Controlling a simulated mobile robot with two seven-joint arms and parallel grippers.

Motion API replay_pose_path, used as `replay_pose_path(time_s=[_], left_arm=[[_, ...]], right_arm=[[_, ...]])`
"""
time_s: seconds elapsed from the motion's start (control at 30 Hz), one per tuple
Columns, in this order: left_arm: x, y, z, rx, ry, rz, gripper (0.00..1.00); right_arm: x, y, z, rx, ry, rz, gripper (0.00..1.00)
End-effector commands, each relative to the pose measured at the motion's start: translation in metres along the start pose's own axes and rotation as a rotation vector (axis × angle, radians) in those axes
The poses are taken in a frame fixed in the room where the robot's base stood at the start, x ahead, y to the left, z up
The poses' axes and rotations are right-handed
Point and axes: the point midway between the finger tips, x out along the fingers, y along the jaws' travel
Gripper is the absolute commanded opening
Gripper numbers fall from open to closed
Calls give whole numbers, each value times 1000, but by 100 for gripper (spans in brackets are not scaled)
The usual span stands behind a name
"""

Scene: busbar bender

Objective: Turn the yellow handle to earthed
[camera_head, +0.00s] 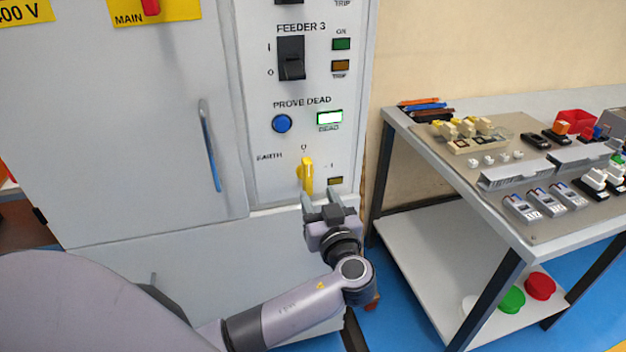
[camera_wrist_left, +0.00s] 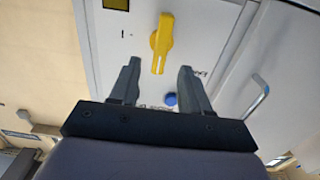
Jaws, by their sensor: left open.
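The yellow handle (camera_head: 307,175) sits low on the grey panel, right of the word EARTH, between the marks O and I. It stands about upright, towards O. My left gripper (camera_head: 321,198) is open just below and in front of it. In the left wrist view the yellow handle (camera_wrist_left: 162,38) lies beyond the gap between the two open fingers of my left gripper (camera_wrist_left: 157,82). The fingers appear apart from the handle, and nothing is between them. My right gripper is not in view.
Above the handle are a blue PROVE DEAD button (camera_head: 282,123), a lit DEAD lamp (camera_head: 329,118) and the black FEEDER 3 switch (camera_head: 291,58). A blue door handle (camera_head: 210,146) is at left. A workbench (camera_head: 428,150) with several parts stands at right.

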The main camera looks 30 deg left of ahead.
Motion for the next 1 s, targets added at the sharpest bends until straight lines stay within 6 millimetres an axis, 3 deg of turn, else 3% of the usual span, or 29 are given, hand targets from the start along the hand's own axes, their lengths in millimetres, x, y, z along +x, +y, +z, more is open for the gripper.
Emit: replay_pose_path(time_s=[0.5,0.9,1.0], left_arm=[[64,-1,-6,-10,14,-10,47],[72,-1,-4,-11,11,-8,47],[71,-1,-4,-11,11,-8,14]], right_arm=[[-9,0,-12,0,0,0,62],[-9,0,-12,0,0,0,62],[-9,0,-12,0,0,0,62]])
